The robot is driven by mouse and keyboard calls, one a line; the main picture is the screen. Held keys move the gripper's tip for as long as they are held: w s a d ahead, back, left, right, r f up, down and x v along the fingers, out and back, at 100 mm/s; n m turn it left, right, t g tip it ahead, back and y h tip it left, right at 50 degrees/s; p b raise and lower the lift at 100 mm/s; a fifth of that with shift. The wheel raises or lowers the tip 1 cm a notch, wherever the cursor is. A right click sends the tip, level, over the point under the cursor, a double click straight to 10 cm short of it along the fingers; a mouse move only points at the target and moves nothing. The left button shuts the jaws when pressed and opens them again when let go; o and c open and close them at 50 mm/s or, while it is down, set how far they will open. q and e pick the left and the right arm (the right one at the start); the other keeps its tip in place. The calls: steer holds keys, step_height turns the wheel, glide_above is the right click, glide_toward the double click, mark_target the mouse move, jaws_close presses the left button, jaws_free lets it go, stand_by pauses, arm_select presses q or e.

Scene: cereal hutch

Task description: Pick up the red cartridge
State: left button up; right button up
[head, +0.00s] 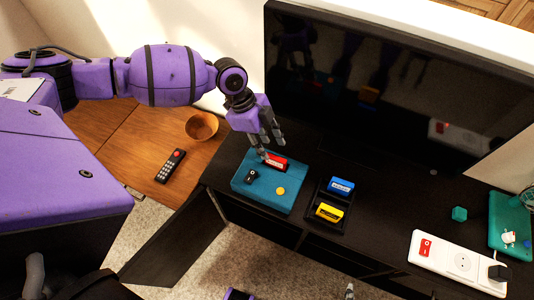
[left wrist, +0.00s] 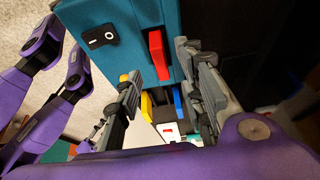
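The red cartridge (head: 277,163) stands upright in the top of the teal console (head: 262,203) on the black cabinet. The cartridge also shows in the left wrist view (left wrist: 158,56). My left gripper (head: 268,154) is at the red cartridge, pointing down at it from above. In the left wrist view its two fingers (left wrist: 158,62) are spread, one on either side of the cartridge, with gaps visible. Whether a fingertip touches it is unclear. Of my right arm, only small parts seem to show at the bottom edge of the head view; its finger state is not clear.
A black switch (head: 251,176) and yellow button (head: 281,191) are on the console. A black tray (head: 325,200) beside it holds blue (head: 341,187) and yellow (head: 329,213) cartridges. A large screen (head: 400,85) stands behind. A white power strip (head: 455,262) lies right. A cabinet door (head: 178,243) hangs open.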

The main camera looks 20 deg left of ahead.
mark_target(275, 157)
arm_select(q)
steer(key=x, duration=0.5)
steer(key=shift+w+d+f, duration=0.1)
steer(key=shift+d+f, duration=0.05)
steer(key=shift+d, duration=0.15)
jaws_close()
